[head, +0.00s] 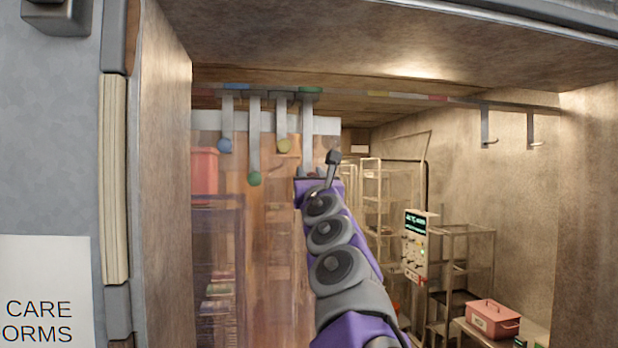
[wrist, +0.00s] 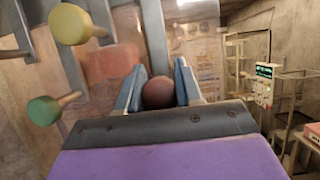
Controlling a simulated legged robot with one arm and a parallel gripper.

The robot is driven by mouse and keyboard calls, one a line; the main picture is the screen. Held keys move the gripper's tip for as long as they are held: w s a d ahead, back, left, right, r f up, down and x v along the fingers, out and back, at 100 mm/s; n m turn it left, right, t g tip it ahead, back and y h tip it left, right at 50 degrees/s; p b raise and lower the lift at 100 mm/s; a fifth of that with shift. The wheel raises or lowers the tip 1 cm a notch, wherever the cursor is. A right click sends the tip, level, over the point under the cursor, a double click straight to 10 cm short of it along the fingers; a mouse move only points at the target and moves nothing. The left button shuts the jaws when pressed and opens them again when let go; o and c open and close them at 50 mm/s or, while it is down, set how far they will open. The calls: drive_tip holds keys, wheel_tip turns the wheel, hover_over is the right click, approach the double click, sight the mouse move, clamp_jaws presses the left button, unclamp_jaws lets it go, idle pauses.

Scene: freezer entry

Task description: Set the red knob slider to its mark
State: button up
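The red knob (wrist: 159,93) sits between the two fingertips of my gripper (wrist: 161,88) in the wrist view, with a finger close on each side. I cannot tell whether the fingers press on it. It hangs on a grey slider arm (head: 308,132) in the head view, where my gripper (head: 312,177) mostly hides the knob. This slider is the rightmost of the row, under the green mark (head: 311,90) on the rail. The red mark (head: 438,98) is well to the right along the same rail, past the yellow mark (head: 377,94).
Left of it hang sliders with a blue knob (head: 225,146), a green knob (head: 254,179) and a yellow knob (head: 283,146). Two empty hooks (head: 487,128) hang at the far right. The rail between red slider and red mark is clear. Shelving and a control box (head: 415,245) stand behind.

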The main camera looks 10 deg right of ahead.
drive_tip(key=shift+d, duration=0.3)
drive_tip(key=shift+c, duration=1.4)
drive_tip(key=shift+a, duration=0.1)
clamp_jaws()
drive_tip(key=shift+a, duration=0.15)
drive_tip(key=d+p, duration=0.6)
drive_tip(key=d, duration=3)
drive_tip(key=shift+d+p, duration=0.15)
drive_tip(key=shift+p, duration=0.2)
